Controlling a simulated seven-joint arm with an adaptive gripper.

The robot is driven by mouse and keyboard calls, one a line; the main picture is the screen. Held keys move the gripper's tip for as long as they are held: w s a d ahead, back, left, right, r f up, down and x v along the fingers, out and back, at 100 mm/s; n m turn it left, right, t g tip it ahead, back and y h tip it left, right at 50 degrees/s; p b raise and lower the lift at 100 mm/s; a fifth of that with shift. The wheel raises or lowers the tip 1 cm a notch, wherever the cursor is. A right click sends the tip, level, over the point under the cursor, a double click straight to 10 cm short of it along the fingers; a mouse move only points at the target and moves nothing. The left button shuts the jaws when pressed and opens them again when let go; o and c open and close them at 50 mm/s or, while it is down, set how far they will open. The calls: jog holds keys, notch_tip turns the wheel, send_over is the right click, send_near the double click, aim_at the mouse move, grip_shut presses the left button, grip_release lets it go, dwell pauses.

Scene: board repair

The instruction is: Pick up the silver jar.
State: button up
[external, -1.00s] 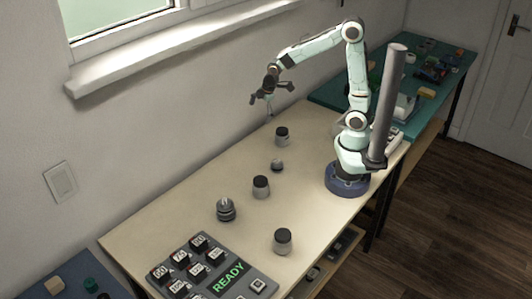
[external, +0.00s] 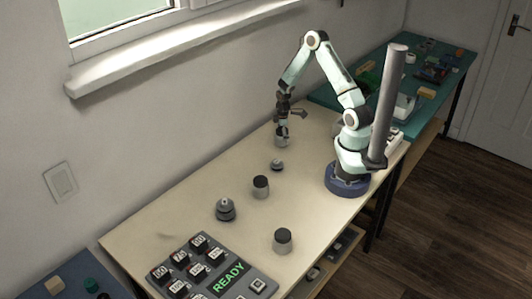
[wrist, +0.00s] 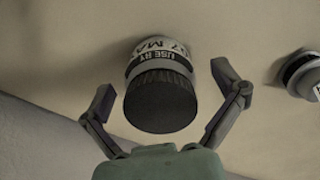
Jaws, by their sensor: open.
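A silver-grey jar with a ribbed black lid and a white "USE BY" label (wrist: 160,95) stands below my gripper (wrist: 164,84) in the wrist view. The open fingers lie on either side of it with gaps showing, and nothing is held. In the external view this jar (external: 282,142) stands at the far end of the cream table, partly hidden by my gripper (external: 284,122), which points down over it. Other similar jars stand nearer: one grey with a dark lid (external: 261,187), one at the front (external: 283,241), and a banded one with a knob (external: 225,210).
A small round item (external: 277,165) sits close to the far jar; a round item (wrist: 304,74) shows at the wrist view's right edge. A keypad panel reading READY (external: 228,277) lies at the near end. A wall runs along the left.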

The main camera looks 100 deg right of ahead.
jog(key=c, duration=1.3)
notch_tip(320, 180, up, 10)
jog(key=shift+f, duration=0.1)
jog(key=w+a+r+n, duration=0.3)
jog(key=w+a+r, duration=0.2)
jog(key=w+a, duration=0.2)
jog(key=w+a+r+n, duration=0.3)
jog(key=w+a+r, duration=0.1)
jog(key=w+a, duration=0.35)
jog(key=shift+s+a+r+m, duration=0.35)
jog(key=shift+a+r+m, duration=0.75)
jog(key=shift+a+r, duration=0.65)
jog(key=shift+s+a+r+m, duration=0.3)
jog(key=shift+a+r+m, duration=0.95)
jog(key=shift+a, duration=0.95)
jog(key=shift+s+a+r+m, duration=0.35)
jog(key=shift+a+r+m, duration=0.6)
jog(key=shift+a+r, duration=0.85)
